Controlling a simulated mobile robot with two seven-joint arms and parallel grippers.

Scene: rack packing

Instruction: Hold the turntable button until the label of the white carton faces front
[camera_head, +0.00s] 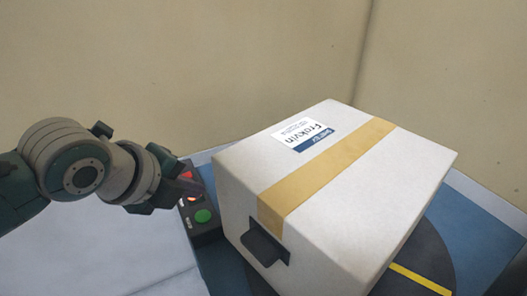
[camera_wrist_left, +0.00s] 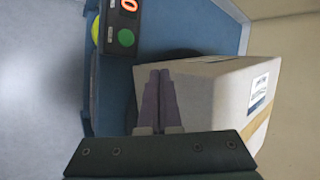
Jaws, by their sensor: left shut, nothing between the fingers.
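The white carton (camera_head: 390,195) sits on a dark round turntable (camera_head: 430,252), with tan tape across its top. Its white and blue label (camera_head: 303,134) lies on the top face near the far left edge; it also shows in the left wrist view (camera_wrist_left: 259,92). The button box (camera_head: 203,237) stands left of the carton, with a green button (camera_head: 203,216) that also shows in the left wrist view (camera_wrist_left: 126,38). My left gripper (camera_head: 194,188) is shut and empty, beside the box's upper part. I cannot tell whether it touches. My right gripper is out of view.
A dark handle (camera_head: 264,247) is on the carton's near side. A yellow stripe (camera_head: 420,279) marks the turntable. A pale surface (camera_head: 110,260) lies left of the button box. Beige walls (camera_head: 230,60) stand behind. A yellow round part (camera_wrist_left: 96,30) is on the box's side.

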